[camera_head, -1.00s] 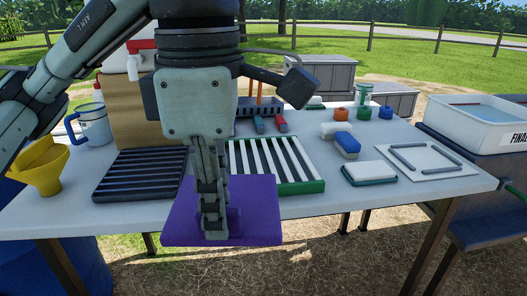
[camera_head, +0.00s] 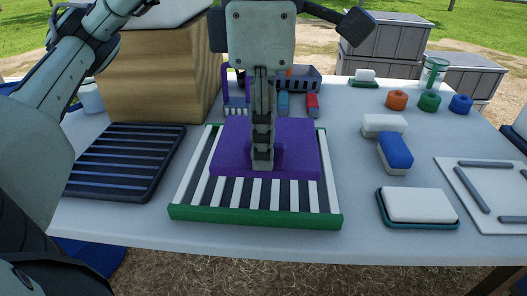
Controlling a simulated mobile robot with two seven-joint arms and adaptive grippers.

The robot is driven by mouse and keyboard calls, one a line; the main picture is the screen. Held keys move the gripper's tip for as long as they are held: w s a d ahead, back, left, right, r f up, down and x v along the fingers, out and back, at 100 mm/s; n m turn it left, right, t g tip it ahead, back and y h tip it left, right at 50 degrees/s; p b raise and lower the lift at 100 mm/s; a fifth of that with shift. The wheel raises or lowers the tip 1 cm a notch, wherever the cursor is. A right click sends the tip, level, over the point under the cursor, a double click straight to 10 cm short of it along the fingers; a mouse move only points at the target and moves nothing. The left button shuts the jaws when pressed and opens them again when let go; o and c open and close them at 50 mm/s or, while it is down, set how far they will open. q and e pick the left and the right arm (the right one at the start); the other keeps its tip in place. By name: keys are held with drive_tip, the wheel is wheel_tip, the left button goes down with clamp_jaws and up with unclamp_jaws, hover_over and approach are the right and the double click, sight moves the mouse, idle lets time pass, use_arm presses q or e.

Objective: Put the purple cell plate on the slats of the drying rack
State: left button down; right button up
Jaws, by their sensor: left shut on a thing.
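The purple cell plate (camera_head: 300,155) is a flat square slab with a raised grip block at its middle. My left gripper (camera_head: 263,160) points down and is shut on that block. The plate is level over the drying rack (camera_head: 260,216), which has white slats and a green frame. It covers the rack's middle and back, while the front ends of the slats show. I cannot tell whether the plate touches the slats or hovers just above them. My right gripper is not in view.
A dark slatted tray (camera_head: 122,165) lies to the left, before a wooden box (camera_head: 165,75). To the right are a white sponge-like block on a teal tray (camera_head: 418,206), a blue-and-white block (camera_head: 395,152), and a white board with grey bars (camera_head: 487,195). Small coloured items stand behind.

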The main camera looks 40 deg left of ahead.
use_arm(q)
drive_tip(key=w+a+f, duration=0.2)
drive_tip(key=a, duration=0.1)
drive_tip(key=shift+w+f, duration=0.4)
drive_tip(key=w+a+f, duration=0.2)
drive_tip(key=w, duration=0.1)
drive_tip(key=shift+a+b, duration=0.3)
drive_tip(key=shift+w+a+f, duration=0.1)
drive_tip(key=shift+a+f, duration=0.05)
drive_tip(key=shift+f, duration=0.05)
wheel_tip(320, 180, down, 3)
drive_tip(key=shift+f, duration=0.4)
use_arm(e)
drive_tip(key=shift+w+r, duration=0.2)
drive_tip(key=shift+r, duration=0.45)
use_arm(q)
drive_tip(key=shift+f, duration=0.15)
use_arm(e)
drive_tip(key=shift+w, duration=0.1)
